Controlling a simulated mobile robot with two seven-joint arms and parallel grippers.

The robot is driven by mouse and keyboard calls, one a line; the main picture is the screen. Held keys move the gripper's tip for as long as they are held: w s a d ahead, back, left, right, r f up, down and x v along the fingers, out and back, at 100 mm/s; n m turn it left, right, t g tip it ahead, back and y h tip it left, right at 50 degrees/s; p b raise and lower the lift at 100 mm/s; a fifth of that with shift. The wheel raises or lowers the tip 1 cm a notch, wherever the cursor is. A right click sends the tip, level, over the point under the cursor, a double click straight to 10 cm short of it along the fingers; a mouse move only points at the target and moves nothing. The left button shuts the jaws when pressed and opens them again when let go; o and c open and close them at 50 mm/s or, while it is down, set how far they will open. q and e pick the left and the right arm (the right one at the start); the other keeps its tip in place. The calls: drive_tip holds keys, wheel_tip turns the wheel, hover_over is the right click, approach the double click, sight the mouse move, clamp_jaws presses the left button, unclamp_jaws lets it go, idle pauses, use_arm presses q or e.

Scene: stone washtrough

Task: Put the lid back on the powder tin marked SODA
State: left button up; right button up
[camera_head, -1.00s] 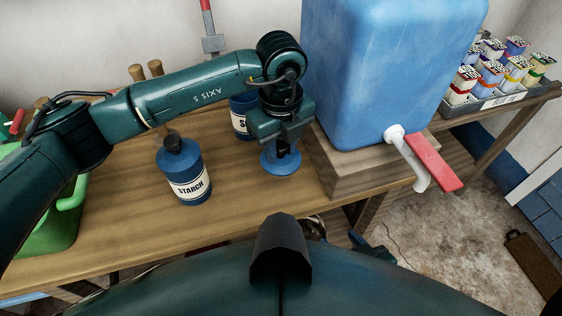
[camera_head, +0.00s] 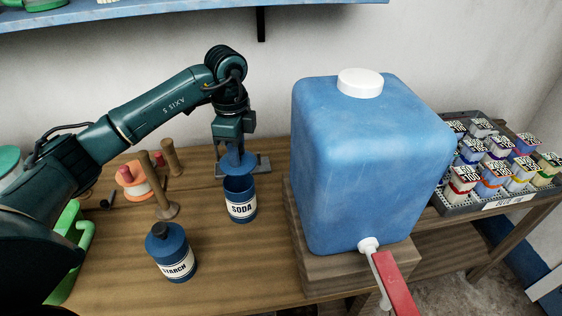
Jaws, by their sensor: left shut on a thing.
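The SODA tin (camera_head: 241,208) is a dark blue cylinder with a white label, standing upright and open on the wooden bench. The blue lid (camera_head: 238,164) is a round disc held above the back part of the tin's mouth. My left gripper (camera_head: 237,148) points down and is shut on the lid. A small gap seems to show between lid and tin rim. The STARCH tin (camera_head: 172,253), with a dark knob on top, stands nearer on the left. My right gripper is not in view.
A large blue water container (camera_head: 365,165) with a red-handled tap stands on a wooden block to the right. Wooden pegs (camera_head: 162,190) stand left of the tin. A grey tray of small boxes (camera_head: 500,202) is far right. Bench front is clear.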

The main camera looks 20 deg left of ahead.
use_arm(q)
drive_tip(key=shift+w+a+r+n, duration=0.3)
drive_tip(key=shift+a+r+n, duration=0.1)
drive_tip(key=shift+a, duration=0.1)
drive_tip(key=shift+a+f+b, duration=0.1)
drive_tip(key=shift+f+b, duration=0.35)
drive_tip(key=shift+f, duration=0.15)
wheel_tip(320, 180, down, 3)
drive_tip(key=b, duration=0.2)
drive_tip(key=shift+f+b, duration=0.15)
drive_tip(key=shift+b, duration=0.2)
drive_tip(key=shift+f+b, duration=0.35)
drive_tip(key=shift+f, duration=0.65)
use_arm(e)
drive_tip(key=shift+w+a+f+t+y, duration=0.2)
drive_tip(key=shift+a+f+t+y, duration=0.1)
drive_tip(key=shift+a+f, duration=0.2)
use_arm(q)
drive_tip(key=shift+r, duration=0.1)
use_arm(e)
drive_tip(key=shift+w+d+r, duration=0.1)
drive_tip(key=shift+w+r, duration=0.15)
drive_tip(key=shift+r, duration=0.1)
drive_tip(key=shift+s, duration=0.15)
use_arm(q)
drive_tip(key=shift+f, duration=0.2)
